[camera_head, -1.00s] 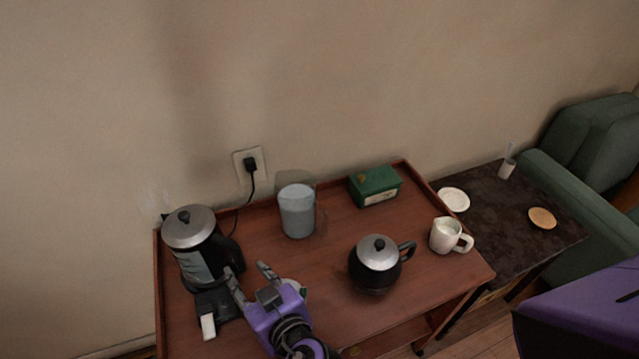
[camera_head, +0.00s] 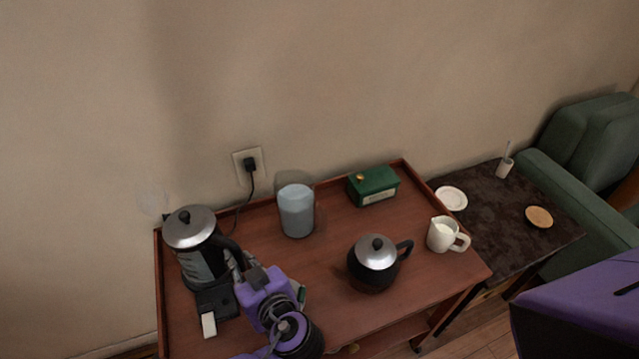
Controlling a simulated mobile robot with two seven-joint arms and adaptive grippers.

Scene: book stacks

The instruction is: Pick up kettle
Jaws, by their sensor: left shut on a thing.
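The kettle (camera_head: 192,228), a black and grey jug with a silver lid and black knob, stands at the left end of the wooden trolley top (camera_head: 330,265), on or just above its dark base (camera_head: 217,303). My left gripper (camera_head: 238,264), purple and grey, reaches in from the front and is shut on the kettle's black handle at its right side. Its fingertips are partly hidden. A black teapot (camera_head: 375,262) with a silver lid stands apart, further right. My right gripper is not in view.
A blue-grey canister (camera_head: 297,211), a green box (camera_head: 373,186) and a white creamer jug (camera_head: 446,235) stand on the trolley. A raised rim runs along its back. A cord runs to the wall outlet (camera_head: 249,164). A dark side table (camera_head: 510,215) and green armchair (camera_head: 585,160) are at right.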

